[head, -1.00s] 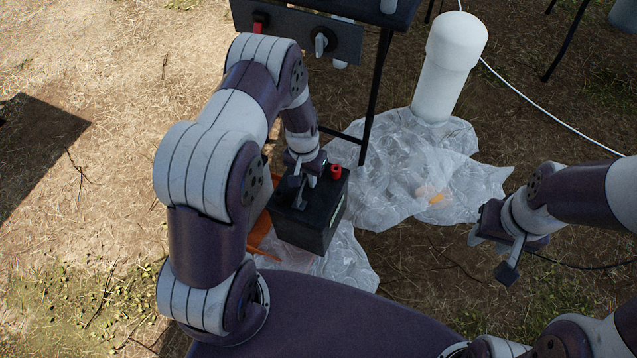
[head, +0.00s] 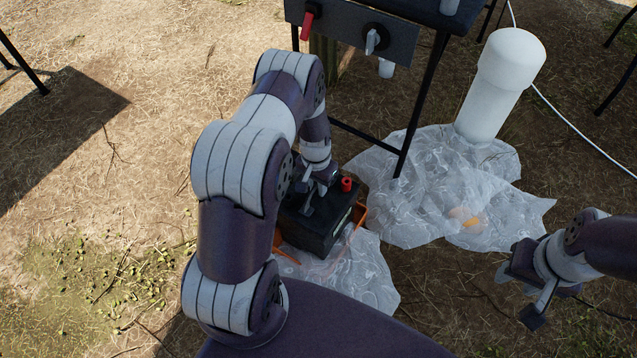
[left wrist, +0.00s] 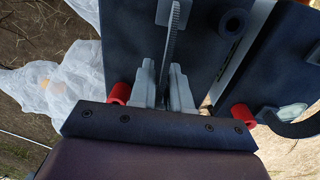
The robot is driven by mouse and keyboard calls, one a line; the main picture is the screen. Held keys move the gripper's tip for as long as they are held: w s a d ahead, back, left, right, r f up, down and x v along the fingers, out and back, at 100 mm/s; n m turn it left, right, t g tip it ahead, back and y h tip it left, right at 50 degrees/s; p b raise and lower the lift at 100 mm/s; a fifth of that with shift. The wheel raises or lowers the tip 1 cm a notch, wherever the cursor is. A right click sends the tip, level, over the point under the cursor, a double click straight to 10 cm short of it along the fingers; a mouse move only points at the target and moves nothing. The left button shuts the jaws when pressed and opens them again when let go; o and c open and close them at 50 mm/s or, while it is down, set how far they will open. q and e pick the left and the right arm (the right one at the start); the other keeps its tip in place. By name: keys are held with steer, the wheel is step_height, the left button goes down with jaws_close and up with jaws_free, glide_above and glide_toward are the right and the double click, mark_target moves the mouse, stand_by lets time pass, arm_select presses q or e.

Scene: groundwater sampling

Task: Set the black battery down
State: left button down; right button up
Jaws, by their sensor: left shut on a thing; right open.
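The black battery (head: 318,228) has a red terminal cap (head: 346,184) and hangs or stands upright in front of my base. My left gripper (head: 311,191) is shut on the top of the battery, at its handle. In the left wrist view, the battery (left wrist: 125,50) fills the middle below the fingers (left wrist: 163,92), with a red post on each side. An orange tray (head: 361,216) shows around the battery's right and lower left sides; whether the battery's underside touches it is hidden. My right gripper (head: 524,292) is open and empty at the right.
Crumpled clear plastic sheeting (head: 425,205) covers the ground under and right of the tray. A white capped pipe (head: 497,90) stands behind it. A dark table with a switch panel (head: 350,42) stands close behind the left arm. Bare dry ground lies at left.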

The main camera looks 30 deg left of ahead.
arm_select(q)
steer(key=c, duration=1.1)
jaws_free()
step_height(320, 180, up, 16)
steer(key=d+p, duration=0.1)
steer(key=p, duration=0.5)
steer(key=s+d+r+t, duration=0.1)
steer(key=s+d+r, duration=0.3)
steer(key=s+r, duration=0.3)
steer(key=s+d+r+t, duration=0.1)
steer(key=s+d+r, duration=0.2)
steer(key=s+r, duration=0.45)
steer(key=shift+n+y, duration=0.3)
steer(key=shift+n, duration=0.1)
steer(key=r+p, duration=3.7)
steer(key=shift+w+d+r+p, duration=0.1)
steer(key=shift+w+r+p, duration=0.2)
steer(key=shift+r+p, duration=0.05)
